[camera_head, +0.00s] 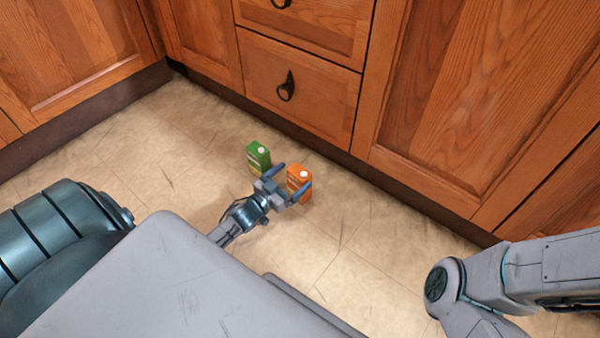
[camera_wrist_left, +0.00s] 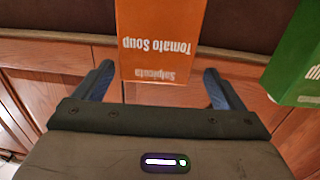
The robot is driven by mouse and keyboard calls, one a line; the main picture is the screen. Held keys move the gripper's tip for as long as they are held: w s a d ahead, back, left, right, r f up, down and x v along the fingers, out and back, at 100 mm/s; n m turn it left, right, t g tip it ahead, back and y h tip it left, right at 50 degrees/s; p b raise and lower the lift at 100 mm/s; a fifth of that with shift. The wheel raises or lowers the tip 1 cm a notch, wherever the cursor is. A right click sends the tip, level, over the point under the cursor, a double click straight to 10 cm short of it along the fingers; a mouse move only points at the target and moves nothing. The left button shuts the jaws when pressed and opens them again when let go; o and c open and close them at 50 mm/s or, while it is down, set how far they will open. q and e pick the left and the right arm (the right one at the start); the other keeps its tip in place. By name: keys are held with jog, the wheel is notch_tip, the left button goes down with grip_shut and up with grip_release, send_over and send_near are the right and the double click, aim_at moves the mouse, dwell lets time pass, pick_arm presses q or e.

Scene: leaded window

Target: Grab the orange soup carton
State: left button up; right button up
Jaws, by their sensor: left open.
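The orange soup carton (camera_head: 297,177) stands upright on the floor near the drawers in the head view. In the left wrist view the orange carton (camera_wrist_left: 158,40) shows upside down with "Tomato Soup" printed on it. My left gripper (camera_head: 291,182) is open, with its fingers on either side of the carton. In the left wrist view the left gripper (camera_wrist_left: 158,82) has gaps between each finger and the carton. My right gripper is not in view; only part of my right arm shows at the lower right.
A green carton (camera_head: 258,156) stands just left of the orange one, close to my left gripper. It also shows at the right of the left wrist view (camera_wrist_left: 296,55). Wooden cabinets (camera_head: 300,85) rise behind both cartons. The tiled floor (camera_head: 375,245) to the right is clear.

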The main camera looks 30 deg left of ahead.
aim_at(303, 168)
pick_arm(q)
jog(key=shift+w+d+f+b, duration=0.15)
jog(key=shift+w+b, duration=0.15)
jog(key=shift+w, duration=0.1)
jog(key=w+b, duration=0.1)
jog(key=w+d+b, duration=0.1)
jog(key=w, duration=0.1)
jog(key=shift+w, duration=0.6)
jog(key=c, duration=1.4)
jog(key=shift+r, duration=0.2)
jog(key=shift+c, duration=0.2)
